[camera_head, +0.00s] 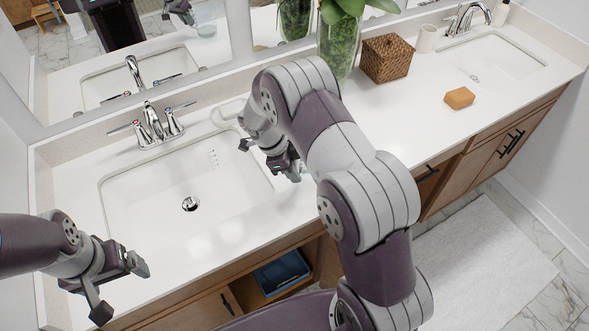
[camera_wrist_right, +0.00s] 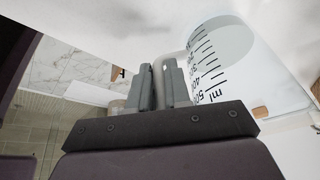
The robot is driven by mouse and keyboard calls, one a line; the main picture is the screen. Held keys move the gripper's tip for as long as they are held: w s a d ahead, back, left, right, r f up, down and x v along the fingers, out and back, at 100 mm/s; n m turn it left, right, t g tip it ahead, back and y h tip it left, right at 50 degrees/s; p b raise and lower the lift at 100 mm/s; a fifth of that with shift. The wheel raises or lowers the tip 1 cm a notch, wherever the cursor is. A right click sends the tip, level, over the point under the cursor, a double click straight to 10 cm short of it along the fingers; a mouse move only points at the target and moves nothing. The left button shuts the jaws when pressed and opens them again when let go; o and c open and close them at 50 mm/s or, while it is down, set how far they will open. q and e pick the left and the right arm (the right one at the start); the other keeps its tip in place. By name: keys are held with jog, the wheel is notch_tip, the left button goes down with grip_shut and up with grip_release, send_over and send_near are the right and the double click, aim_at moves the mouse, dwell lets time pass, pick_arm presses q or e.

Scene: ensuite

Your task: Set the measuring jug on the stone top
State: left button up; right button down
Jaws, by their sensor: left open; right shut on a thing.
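The measuring jug (camera_wrist_right: 238,75) is clear with dark ml marks and shows large in the right wrist view. My right gripper (camera_wrist_right: 163,85) is shut on the jug's handle there. In the head view my right gripper (camera_head: 270,160) is over the right edge of the near sink, and the jug is not clearly made out. The stone top (camera_head: 425,115) is white and runs along the wall. I cannot tell whether the jug touches it. My left gripper (camera_head: 118,285) is open and empty at the front left of the counter.
The near sink (camera_head: 150,195) has a chrome faucet (camera_head: 155,125). A glass vase (camera_head: 340,48), a woven box (camera_head: 387,58), a cup (camera_head: 427,38) and an orange-tan block (camera_head: 459,97) stand to the right. The far sink (camera_head: 490,55) lies beyond. Bare counter lies before the box.

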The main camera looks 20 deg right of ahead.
jog(key=shift+f, duration=0.85)
jog(key=shift+w+f, duration=0.1)
jog(key=shift+w, duration=0.05)
jog(key=shift+f, duration=0.15)
jog(key=c, duration=1.1)
grip_release()
